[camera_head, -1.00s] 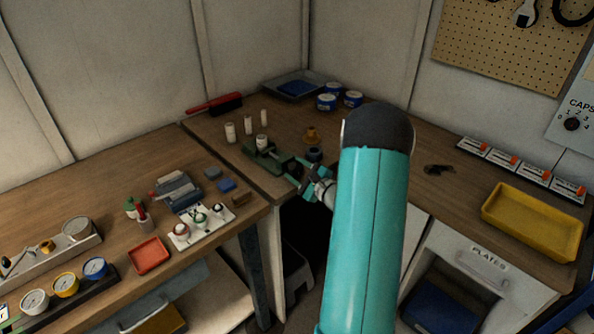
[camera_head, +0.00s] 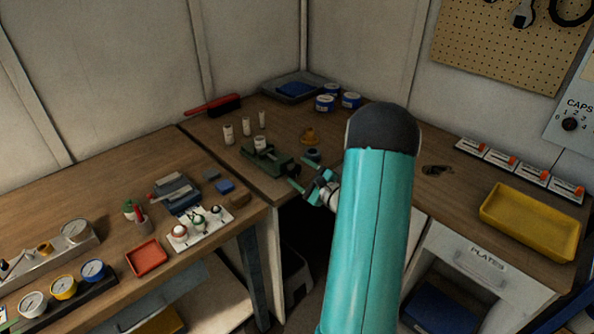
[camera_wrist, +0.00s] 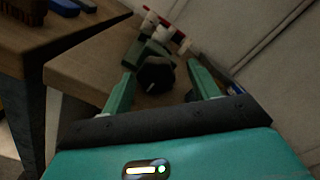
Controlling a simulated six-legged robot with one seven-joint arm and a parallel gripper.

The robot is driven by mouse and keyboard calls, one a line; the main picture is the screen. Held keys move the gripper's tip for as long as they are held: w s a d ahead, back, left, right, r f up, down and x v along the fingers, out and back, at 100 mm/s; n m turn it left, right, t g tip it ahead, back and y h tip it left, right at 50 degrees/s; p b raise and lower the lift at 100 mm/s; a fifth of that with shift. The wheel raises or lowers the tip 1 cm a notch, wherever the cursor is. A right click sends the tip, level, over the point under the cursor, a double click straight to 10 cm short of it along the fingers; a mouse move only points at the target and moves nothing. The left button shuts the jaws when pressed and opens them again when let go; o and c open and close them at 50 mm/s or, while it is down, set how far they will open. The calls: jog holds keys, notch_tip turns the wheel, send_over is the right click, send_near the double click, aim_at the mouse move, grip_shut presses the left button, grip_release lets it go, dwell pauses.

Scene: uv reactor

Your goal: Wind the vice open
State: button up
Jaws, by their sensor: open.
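The green vice (camera_head: 262,156) sits at the front left edge of the back bench, with a white cylinder (camera_head: 260,143) at its top. In the wrist view the vice (camera_wrist: 150,50) lies ahead of my gripper (camera_wrist: 163,78). A dark, faceted round knob (camera_wrist: 155,73) at the vice's near end lies between my two green fingers in that view. The fingers are apart, with visible gaps on both sides of the knob. In the head view my gripper (camera_head: 299,172) is just right of the vice, at the bench edge. I cannot tell how wide the vice jaws are.
Several white cylinders (camera_head: 228,134) stand behind the vice. A yellow-brown knobbed object (camera_head: 309,137) and a dark round piece (camera_head: 313,154) are close to my gripper. Blue tins (camera_head: 325,103) stand farther back. The left bench holds gauges (camera_head: 64,287) and a red tray (camera_head: 146,257).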

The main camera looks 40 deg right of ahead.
jog(key=shift+s+d+f, duration=0.2)
jog(key=shift+s+f, duration=0.4)
jog(key=shift+s, duration=0.05)
jog(key=s, duration=1.2)
jog(key=shift+r, duration=0.4)
dwell(0.3)
jog(key=s, duration=1.3)
jog(key=shift+s+d, duration=0.2)
jog(key=shift+s, duration=0.2)
jog(key=shift+f, duration=0.1)
jog(key=shift+c, duration=0.4)
